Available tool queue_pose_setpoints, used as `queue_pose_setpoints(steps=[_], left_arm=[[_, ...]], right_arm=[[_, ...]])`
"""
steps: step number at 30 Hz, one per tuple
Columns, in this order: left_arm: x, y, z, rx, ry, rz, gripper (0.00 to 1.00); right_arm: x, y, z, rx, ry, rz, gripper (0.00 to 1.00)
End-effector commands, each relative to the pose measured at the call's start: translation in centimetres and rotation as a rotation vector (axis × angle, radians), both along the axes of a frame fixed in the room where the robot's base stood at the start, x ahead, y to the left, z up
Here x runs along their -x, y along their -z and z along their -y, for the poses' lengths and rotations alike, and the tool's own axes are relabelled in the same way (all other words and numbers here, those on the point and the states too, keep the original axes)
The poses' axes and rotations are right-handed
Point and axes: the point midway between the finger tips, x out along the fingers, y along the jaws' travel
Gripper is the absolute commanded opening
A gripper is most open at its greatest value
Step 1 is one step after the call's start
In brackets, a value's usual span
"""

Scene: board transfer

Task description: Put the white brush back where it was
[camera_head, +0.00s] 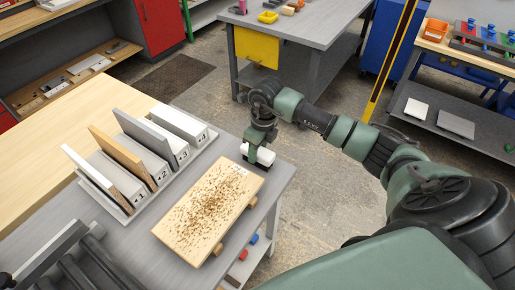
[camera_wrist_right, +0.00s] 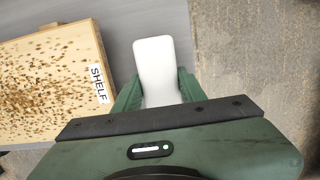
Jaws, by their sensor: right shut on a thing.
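The white brush (camera_head: 259,155) is in my right gripper (camera_head: 258,143) at the far right corner of the grey table, beside the speckled board. In the right wrist view the white brush (camera_wrist_right: 154,62) lies between the two green fingers of my right gripper (camera_wrist_right: 157,90), which is shut on it. Its bristles are hidden, and I cannot tell whether it touches the table. The wooden board (camera_head: 208,208) is covered with brown crumbs; its SHELF label (camera_wrist_right: 98,83) faces the brush. My left gripper is not in view.
A grey rack with numbered slots holds upright boards (camera_head: 115,157) left of the speckled board. A dark slatted rack (camera_head: 75,262) stands at the lower left. A grey workbench (camera_head: 300,25) with a yellow panel is behind. Bare tabletop (camera_head: 225,145) lies left of the brush.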

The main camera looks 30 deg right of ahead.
Motion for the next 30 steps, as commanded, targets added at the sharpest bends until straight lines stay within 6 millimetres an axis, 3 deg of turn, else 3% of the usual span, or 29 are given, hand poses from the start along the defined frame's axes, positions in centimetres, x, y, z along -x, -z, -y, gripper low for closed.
queue_pose_setpoints(steps=[8, 9, 11, 12, 24, 30], left_arm=[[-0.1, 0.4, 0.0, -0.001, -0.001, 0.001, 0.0], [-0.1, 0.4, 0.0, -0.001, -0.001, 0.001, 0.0], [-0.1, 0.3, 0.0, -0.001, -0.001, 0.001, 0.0], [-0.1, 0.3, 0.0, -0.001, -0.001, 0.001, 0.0], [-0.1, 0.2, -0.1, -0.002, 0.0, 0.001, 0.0], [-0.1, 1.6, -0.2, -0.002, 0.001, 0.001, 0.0]], right_arm=[[0.0, 0.3, 0.0, 0.0, 0.0, 0.001, 0.0], [0.0, 0.4, 0.0, 0.0, 0.0, 0.0, 0.43], [0.0, 0.2, 0.0, 0.0, 0.0, 0.0, 0.6], [0.0, 0.2, 0.0, 0.0, 0.0, 0.0, 0.62], [0.0, -0.4, 0.0, 0.0, -0.001, 0.002, 0.62], [0.2, -3.9, 0.2, 0.002, -0.002, 0.007, 0.62]])
